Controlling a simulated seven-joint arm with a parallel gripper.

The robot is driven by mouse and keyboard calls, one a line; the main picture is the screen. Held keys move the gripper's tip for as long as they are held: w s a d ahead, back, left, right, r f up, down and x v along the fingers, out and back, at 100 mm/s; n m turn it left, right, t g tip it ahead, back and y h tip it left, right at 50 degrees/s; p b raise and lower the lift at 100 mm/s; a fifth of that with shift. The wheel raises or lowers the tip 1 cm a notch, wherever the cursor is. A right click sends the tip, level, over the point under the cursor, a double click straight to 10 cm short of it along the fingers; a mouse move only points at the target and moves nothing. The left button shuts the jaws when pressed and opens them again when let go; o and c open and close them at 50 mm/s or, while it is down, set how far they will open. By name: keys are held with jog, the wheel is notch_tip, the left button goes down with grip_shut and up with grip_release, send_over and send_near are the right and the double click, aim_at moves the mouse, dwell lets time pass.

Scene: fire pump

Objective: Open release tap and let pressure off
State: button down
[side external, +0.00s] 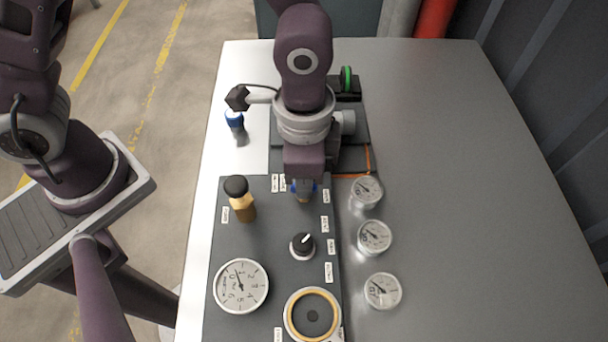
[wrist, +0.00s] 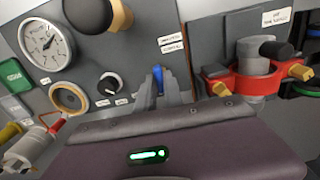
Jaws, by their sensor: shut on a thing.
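A tap with a blue handle (side external: 315,187) sits on the dark control panel (side external: 270,230), mostly hidden under my wrist in the side view. In the wrist view the blue handle (wrist: 158,80) stands between the grey fingers. My gripper (side external: 303,190) is over it and shut on it; the fingertips also show in the wrist view (wrist: 160,86). Two white labels (wrist: 172,44) sit beside the tap. A large round gauge (side external: 241,286) is on the panel's lower left; it also shows in the wrist view (wrist: 46,44). Its needle points up and slightly left in the side view.
A brass fitting with a black cap (side external: 240,200) stands left of my gripper. A black knob (side external: 302,246) and a gold-ringed port (side external: 312,315) are nearer. Several small gauges line the right, including one (side external: 374,237). A red clamp (wrist: 250,88) is close on the wrist view's right.

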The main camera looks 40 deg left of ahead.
jog(key=shift+n, duration=0.3)
dwell(0.4)
jog(key=c, duration=1.5)
grip_release()
jog(key=shift+o, duration=0.2)
jog(key=shift+r, duration=0.1)
notch_tip(320, 180, up, 7)
jog(key=shift+f, duration=0.15)
jog(key=shift+a+r, duration=0.15)
jog(key=shift+r, duration=0.15)
jog(key=s+a+r+n+t, duration=0.2)
jog(key=s+a+r+n, duration=0.2)
jog(key=a, duration=0.5)
jog(key=s+a+r+n+t, duration=0.3)
jog(key=s+a+r+n, duration=0.1)
jog(key=a+r, duration=0.4)
jog(key=shift+s+a+n+t, duration=0.35)
jog(key=shift+s+a, duration=0.2)
jog(key=shift+a, duration=0.55)
